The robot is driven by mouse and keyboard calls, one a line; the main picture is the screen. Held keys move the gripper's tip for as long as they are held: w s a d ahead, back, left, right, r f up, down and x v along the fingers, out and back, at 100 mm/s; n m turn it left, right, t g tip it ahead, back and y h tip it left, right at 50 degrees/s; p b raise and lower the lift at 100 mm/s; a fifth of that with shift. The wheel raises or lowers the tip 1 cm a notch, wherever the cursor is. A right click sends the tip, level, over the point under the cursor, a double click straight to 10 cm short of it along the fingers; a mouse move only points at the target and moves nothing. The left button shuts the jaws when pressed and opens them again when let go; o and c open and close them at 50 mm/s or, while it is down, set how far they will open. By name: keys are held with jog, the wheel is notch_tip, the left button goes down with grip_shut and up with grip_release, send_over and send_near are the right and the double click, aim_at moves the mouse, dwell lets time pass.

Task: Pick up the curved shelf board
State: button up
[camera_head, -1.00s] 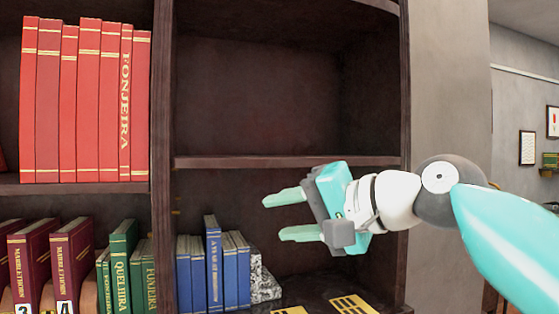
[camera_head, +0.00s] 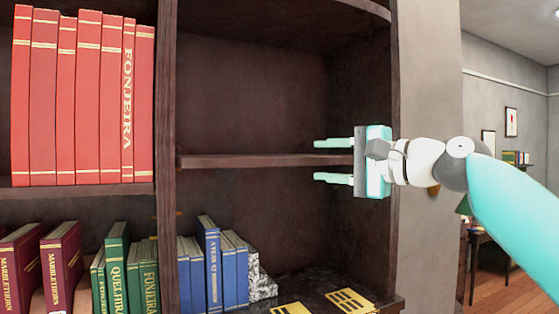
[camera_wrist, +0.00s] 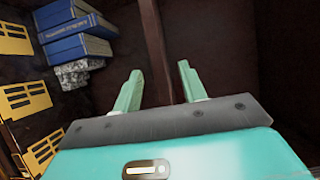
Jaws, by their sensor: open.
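The curved shelf board (camera_head: 250,161) is a thin dark brown plank running level across the middle bay of the bookcase. In the wrist view it shows as an upright brown strip (camera_wrist: 153,45) ahead, between the fingers. My gripper (camera_head: 316,160) is open at the right part of the board, its two pale green fingers pointing left. In the head view one finger appears above the board's edge and the other below it. In the wrist view the open fingers (camera_wrist: 160,68) stand to either side of the strip with nothing clamped. Whether they touch the board cannot be told.
Red books (camera_head: 85,95) stand at upper left, with maroon and green books (camera_head: 118,268) below. Blue books (camera_head: 209,262) and yellow-patterned pieces (camera_head: 349,301) sit under the board. Another curved shelf edge (camera_head: 365,9) is above. The space above the board is empty.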

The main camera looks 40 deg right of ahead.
aim_at(296, 160)
jog(key=shift+w+a, duration=0.25)
jog(key=shift+w, duration=0.45)
jog(key=shift+w+a+f, duration=0.1)
jog(key=shift+w+a, duration=0.1)
jog(key=shift+w, duration=1.3)
jog(key=shift+w+a, duration=0.15)
jog(key=shift+w, duration=1.3)
grip_shut()
